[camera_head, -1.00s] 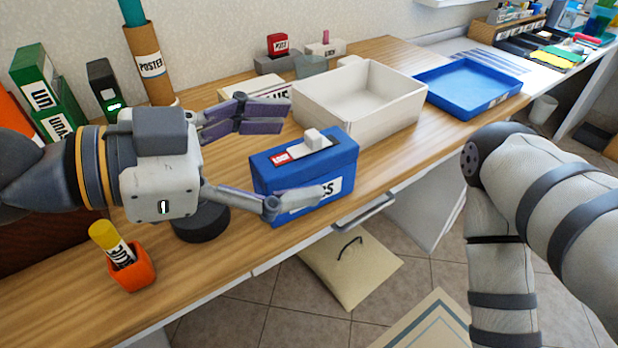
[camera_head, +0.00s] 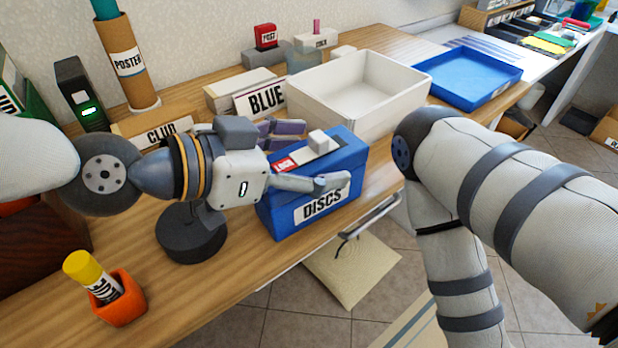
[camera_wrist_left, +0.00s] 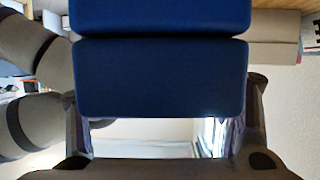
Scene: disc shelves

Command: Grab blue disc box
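The blue disc box (camera_head: 330,214) stands on the wooden table near its front edge. It has a DISCS label on the front and a red LOCK tag and white knob on top. My left gripper (camera_head: 318,157) is open around the box's left part, one finger before its front face and the other behind it. In the left wrist view the box (camera_wrist_left: 160,75) fills the gap between the fingers (camera_wrist_left: 165,112). Whether the pads touch it I cannot tell. My right arm shows at the right; its gripper is out of view.
A white bin (camera_head: 310,102) stands just behind the box, with a blue tray (camera_head: 452,96) farther right. A BLUE sign (camera_head: 261,99) and a poster tube (camera_head: 128,65) stand behind. An orange cup (camera_head: 121,308) with a glue stick is at front left.

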